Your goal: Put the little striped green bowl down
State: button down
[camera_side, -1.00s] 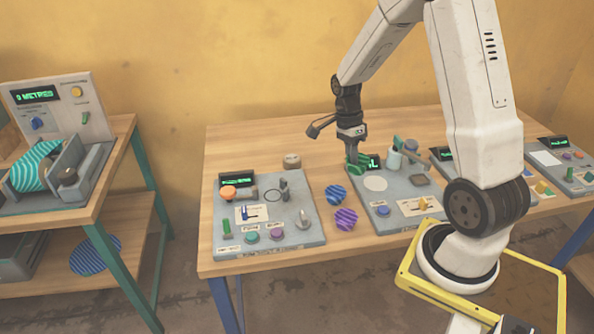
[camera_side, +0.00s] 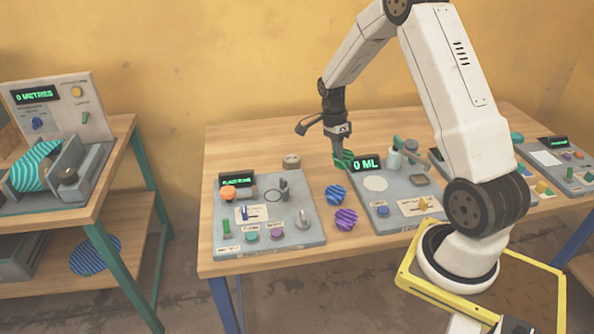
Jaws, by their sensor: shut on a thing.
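The little striped green bowl (camera_side: 346,156) is at the tip of my gripper (camera_side: 340,161), near the back left corner of the middle grey panel (camera_side: 376,207). My gripper points down and is shut on the bowl. The fingers and part of the panel's display hide some of it. I cannot tell whether the bowl touches the table or hangs just above it.
The panel's display (camera_side: 366,164) reads 0 ML, just right of the bowl. A blue striped piece (camera_side: 336,194) and a purple striped piece (camera_side: 345,219) lie between the panels. A small round brown object (camera_side: 291,161) sits left. Bare wood (camera_side: 255,150) lies behind.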

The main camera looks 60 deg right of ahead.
send_over(324, 176)
jog(key=f, duration=0.6)
jog(key=shift+w+a+f, duration=0.1)
jog(key=shift+w, duration=0.1)
jog(key=shift+w+f, duration=0.2)
jog(key=shift+f, duration=1.6)
jog(key=shift+f, duration=0.2)
jog(key=c, duration=0.8)
grip_release()
jog(key=shift+r, duration=0.2)
jog(key=v, duration=1.2)
